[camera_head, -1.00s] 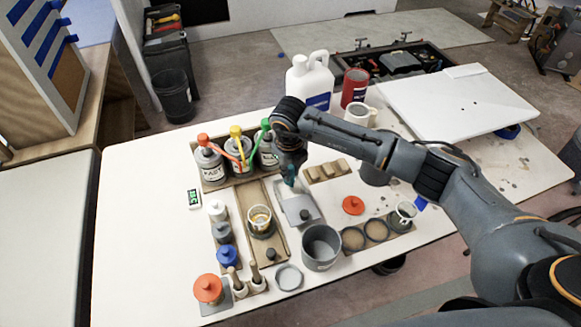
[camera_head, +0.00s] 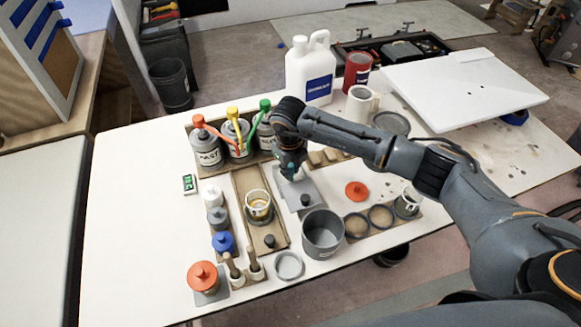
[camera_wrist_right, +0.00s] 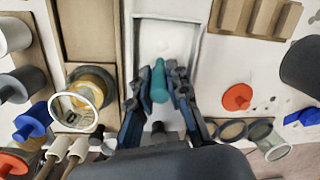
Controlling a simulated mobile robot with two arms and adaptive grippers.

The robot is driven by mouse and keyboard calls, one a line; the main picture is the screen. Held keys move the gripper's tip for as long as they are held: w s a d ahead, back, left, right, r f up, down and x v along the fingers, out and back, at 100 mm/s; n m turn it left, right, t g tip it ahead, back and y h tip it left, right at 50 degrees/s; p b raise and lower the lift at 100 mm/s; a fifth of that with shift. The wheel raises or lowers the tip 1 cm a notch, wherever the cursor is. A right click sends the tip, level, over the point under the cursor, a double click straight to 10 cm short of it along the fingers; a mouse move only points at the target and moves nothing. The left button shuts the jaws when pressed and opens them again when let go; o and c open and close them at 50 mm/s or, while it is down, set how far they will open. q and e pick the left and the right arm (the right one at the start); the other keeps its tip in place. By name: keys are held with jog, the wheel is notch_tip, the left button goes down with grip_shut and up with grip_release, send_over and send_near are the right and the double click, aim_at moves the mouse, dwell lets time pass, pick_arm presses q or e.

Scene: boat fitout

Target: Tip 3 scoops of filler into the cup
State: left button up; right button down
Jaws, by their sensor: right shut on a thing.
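The clear cup (camera_head: 258,205) holds amber material and stands on a wooden board. It also shows in the right wrist view (camera_wrist_right: 86,92), left of the gripper. My right gripper (camera_head: 290,172) is beyond and right of the cup, over a grey rectangular tray (camera_head: 303,203). In the wrist view my right gripper (camera_wrist_right: 160,88) is shut on a teal handle (camera_wrist_right: 159,80), seen end-on. Whatever lies below the handle is hidden. The tray's rim (camera_wrist_right: 202,50) surrounds a pale interior; I cannot tell whether this is filler. My left gripper is out of view.
Tins with coloured spouts (camera_head: 206,150) stand behind the cup. A blue-capped bottle (camera_head: 223,243) and small wooden-handled tools (camera_head: 233,268) stand at left front. A grey pot (camera_head: 323,235) is right of the cup. A white jug (camera_head: 309,75) stands at the back.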

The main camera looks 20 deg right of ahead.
dwell(0.6)
jog(key=shift+r+p, duration=2.65)
jog(key=shift+r, duration=1.65)
